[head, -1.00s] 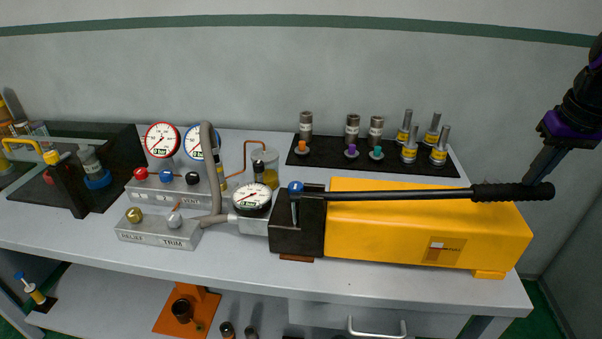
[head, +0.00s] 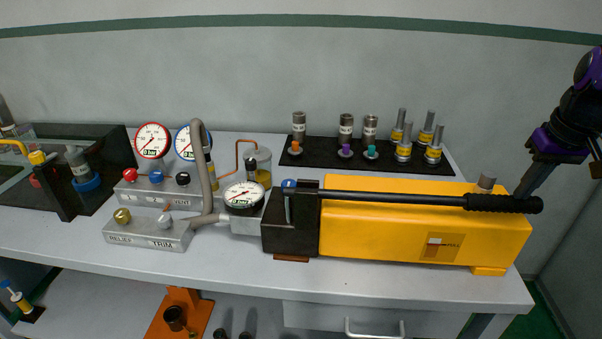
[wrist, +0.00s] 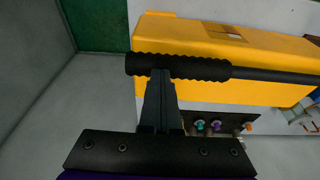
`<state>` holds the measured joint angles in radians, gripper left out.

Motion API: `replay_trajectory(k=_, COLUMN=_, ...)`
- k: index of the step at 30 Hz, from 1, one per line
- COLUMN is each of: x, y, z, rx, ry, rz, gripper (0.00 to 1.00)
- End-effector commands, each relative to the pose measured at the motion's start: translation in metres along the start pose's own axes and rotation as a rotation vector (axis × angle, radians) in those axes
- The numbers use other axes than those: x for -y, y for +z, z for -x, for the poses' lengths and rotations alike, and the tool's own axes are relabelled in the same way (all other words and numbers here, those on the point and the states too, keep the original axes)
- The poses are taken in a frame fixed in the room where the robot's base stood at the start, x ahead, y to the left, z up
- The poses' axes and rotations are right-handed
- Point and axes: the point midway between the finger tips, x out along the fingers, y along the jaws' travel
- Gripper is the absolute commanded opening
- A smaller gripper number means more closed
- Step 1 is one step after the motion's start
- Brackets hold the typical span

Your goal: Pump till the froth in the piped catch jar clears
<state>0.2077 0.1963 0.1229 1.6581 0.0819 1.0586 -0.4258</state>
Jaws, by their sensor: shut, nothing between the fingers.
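The yellow hand pump (head: 400,228) lies on the bench with its long black lever (head: 400,198) running almost level, dipping slightly at the grip end. My gripper (head: 522,194) is shut and empty, with its fingertips at the lever's ribbed grip, near the free end. In the wrist view the closed fingers (wrist: 160,78) overlap the black grip (wrist: 190,66) from the near side; they are not around it. The catch jar (head: 262,158), clear with a copper pipe at its top, stands behind the pump gauge and holds yellowish content low down. Froth is too small to make out.
A white gauge (head: 243,196) sits on the pump's hose end. A grey block marked RELIEF and TRIM (head: 148,235) stands at left, with red and blue dials (head: 152,140) behind. A black mat (head: 325,157) behind the pump carries several fittings.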

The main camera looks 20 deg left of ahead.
Motion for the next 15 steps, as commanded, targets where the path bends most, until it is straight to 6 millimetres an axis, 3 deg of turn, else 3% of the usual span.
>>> replay_trajectory(k=4, x=-0.0015, y=0.0036, z=-0.0121, rx=0.002, ry=0.000, rz=-0.001, gripper=0.00)
replay_trajectory(k=15, x=-0.0018, y=0.0045, z=-0.0115, rx=0.009, ry=-0.002, rz=-0.001, gripper=0.00)
